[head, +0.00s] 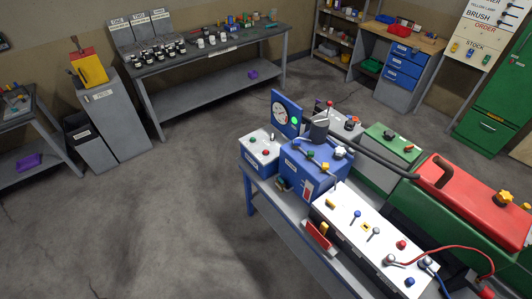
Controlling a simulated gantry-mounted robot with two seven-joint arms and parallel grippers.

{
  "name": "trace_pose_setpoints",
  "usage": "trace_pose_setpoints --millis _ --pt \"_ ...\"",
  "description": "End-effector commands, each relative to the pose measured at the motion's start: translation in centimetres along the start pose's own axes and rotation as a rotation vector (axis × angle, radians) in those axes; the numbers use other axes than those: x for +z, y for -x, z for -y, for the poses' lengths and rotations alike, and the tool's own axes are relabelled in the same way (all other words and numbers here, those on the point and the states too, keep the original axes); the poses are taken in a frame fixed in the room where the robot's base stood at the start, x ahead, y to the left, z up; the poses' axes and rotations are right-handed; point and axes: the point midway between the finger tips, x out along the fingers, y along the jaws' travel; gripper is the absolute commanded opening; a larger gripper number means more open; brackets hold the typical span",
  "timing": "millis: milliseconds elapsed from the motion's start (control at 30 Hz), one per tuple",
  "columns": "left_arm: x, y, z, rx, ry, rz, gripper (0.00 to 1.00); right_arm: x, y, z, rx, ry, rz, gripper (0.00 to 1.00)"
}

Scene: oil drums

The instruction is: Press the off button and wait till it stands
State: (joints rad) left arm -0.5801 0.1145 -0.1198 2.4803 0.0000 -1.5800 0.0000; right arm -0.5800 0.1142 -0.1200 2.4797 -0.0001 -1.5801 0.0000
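A small blue control box (258,166) with a white top stands at the left end of the blue-legged bench. I cannot read which is marked off. Behind the box is a blue panel with a round dial (280,115) and a lit green lamp (295,120). A blue machine (303,170) with a dark cylinder on top stands beside the box. I cannot tell whether anything turns. Neither of my grippers is in view.
A long white panel (345,215) with several knobs and levers lies on the bench (275,218). A red and green machine (470,190) with a dark pipe stands at the right. Work tables line the back wall. The floor (170,215) at left is clear.

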Motion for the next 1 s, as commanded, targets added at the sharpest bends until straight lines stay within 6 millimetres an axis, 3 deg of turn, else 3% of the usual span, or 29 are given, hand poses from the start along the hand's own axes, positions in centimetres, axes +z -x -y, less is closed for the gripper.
trace_pose_setpoints --millis 33,133,1000 --pt "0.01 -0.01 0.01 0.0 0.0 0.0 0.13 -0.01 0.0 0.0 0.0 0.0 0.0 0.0" --pt "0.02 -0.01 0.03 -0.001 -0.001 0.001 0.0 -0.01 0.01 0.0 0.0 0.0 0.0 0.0" --pt "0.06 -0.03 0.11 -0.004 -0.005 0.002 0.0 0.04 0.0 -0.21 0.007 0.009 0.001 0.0"
